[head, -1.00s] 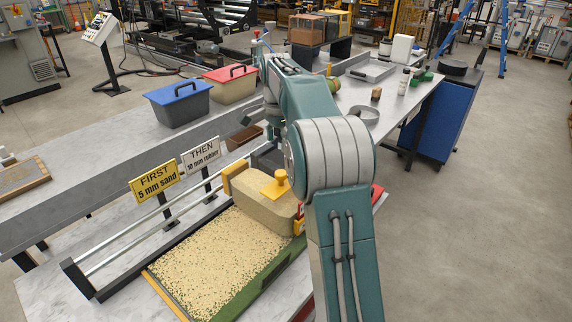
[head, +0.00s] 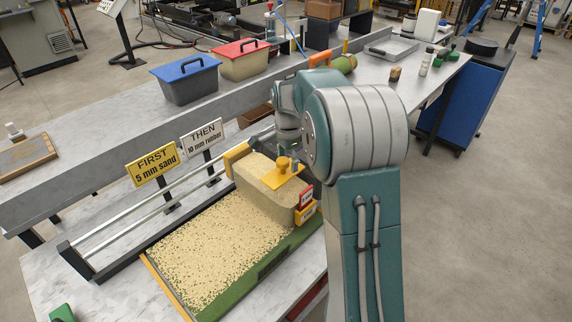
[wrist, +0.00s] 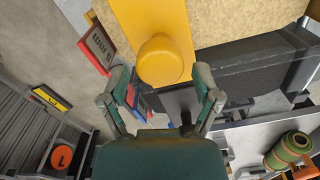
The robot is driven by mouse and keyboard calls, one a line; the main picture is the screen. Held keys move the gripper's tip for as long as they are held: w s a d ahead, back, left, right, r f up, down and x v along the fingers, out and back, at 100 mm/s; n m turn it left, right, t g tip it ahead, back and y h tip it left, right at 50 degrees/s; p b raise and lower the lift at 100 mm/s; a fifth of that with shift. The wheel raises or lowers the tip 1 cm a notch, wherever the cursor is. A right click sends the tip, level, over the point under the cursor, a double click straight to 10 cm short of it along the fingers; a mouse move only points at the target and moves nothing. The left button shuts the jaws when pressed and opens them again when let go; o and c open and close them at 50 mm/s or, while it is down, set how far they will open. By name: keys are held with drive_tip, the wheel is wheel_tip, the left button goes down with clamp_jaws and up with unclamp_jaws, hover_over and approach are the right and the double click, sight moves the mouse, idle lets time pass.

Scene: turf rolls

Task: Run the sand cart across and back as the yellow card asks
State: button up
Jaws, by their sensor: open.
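The sand cart (head: 262,187), a block-shaped hopper full of pale sand, stands at the right end of the green-edged turf tray (head: 268,262). A yellow bar with a round knob (head: 283,163) is on its top. The turf left of the cart is covered with sand. The yellow card (head: 153,166) reads "FIRST 5 mm sand"; the white card (head: 202,138) reads "THEN 10 mm rubber". In the wrist view my gripper (wrist: 161,82) is open, its fingers either side of the knob's near edge, with no clear grip.
Two rails (head: 135,209) run along the tray's far side. A blue-lidded bin (head: 188,80) and a red-lidded bin (head: 242,61) stand behind a low grey wall. A green-and-orange roll (head: 344,63) and small bottles lie farther right. Floor is clear on the right.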

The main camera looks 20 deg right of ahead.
sight(272, 177)
drive_tip(key=shift+f, duration=0.55)
drive_tip(key=shift+a+f, duration=0.15)
drive_tip(key=shift+f, duration=0.05)
drive_tip(key=shift+a, duration=0.95)
drive_tip(key=c, duration=0.4)
drive_tip(key=shift+d, duration=0.25)
drive_tip(key=c, duration=0.5)
drive_tip(key=shift+d, duration=0.35)
clamp_jaws()
drive_tip(key=shift+a, duration=0.25)
